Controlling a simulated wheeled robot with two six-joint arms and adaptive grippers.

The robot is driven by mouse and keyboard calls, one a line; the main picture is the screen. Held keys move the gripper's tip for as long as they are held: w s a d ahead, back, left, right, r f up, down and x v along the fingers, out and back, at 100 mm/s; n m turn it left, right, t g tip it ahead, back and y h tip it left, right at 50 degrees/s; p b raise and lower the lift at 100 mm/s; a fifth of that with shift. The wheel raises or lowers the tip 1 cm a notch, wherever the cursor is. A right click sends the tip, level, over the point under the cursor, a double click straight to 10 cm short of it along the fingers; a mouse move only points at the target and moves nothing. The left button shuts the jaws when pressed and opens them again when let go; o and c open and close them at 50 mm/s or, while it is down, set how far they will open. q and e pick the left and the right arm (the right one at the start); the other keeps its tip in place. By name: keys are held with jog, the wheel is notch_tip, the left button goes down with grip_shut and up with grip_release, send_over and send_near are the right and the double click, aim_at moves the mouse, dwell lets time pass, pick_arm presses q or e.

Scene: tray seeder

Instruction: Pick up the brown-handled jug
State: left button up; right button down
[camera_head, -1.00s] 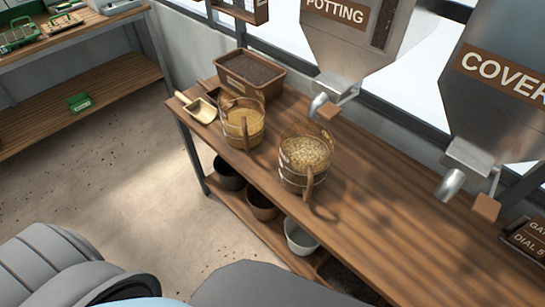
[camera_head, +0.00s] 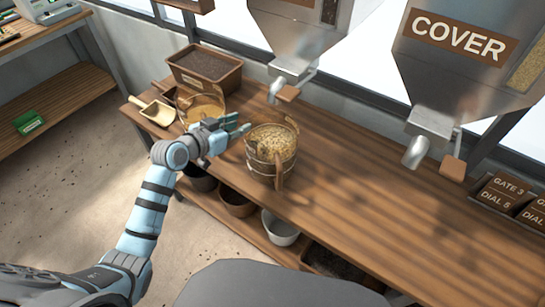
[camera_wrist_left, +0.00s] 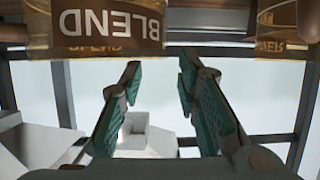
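Two round jugs with grain-like contents stand on the bench. The right jug (camera_head: 264,158) shows a brown upright handle (camera_head: 279,171) on its front. The left jug (camera_head: 203,106) is partly hidden behind my left gripper, and so is its handle. My left gripper (camera_head: 243,126) is open and empty, between the jugs and in front of them, its fingers pointing right. In the left wrist view, the fingers (camera_wrist_left: 158,82) are spread with nothing between them. An amber jug (camera_wrist_left: 100,28) with an upside-down BLEND label fills the top left there. My right gripper is not in view.
A brown soil tub (camera_head: 207,84) and a tan scoop (camera_head: 157,112) sit at the bench's far left end. Hopper spouts (camera_head: 417,150) hang over the back. Several pots, including a white one (camera_head: 281,230), stand on the lower shelf.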

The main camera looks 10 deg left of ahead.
aim_at(248, 121)
pick_arm(q)
jog(key=x, duration=0.5)
jog(key=shift+w+f+b, duration=0.3)
jog(key=shift+f, duration=0.1)
jog(key=shift+s+r, duration=0.1)
grip_shut()
jog(key=shift+r, duration=0.1)
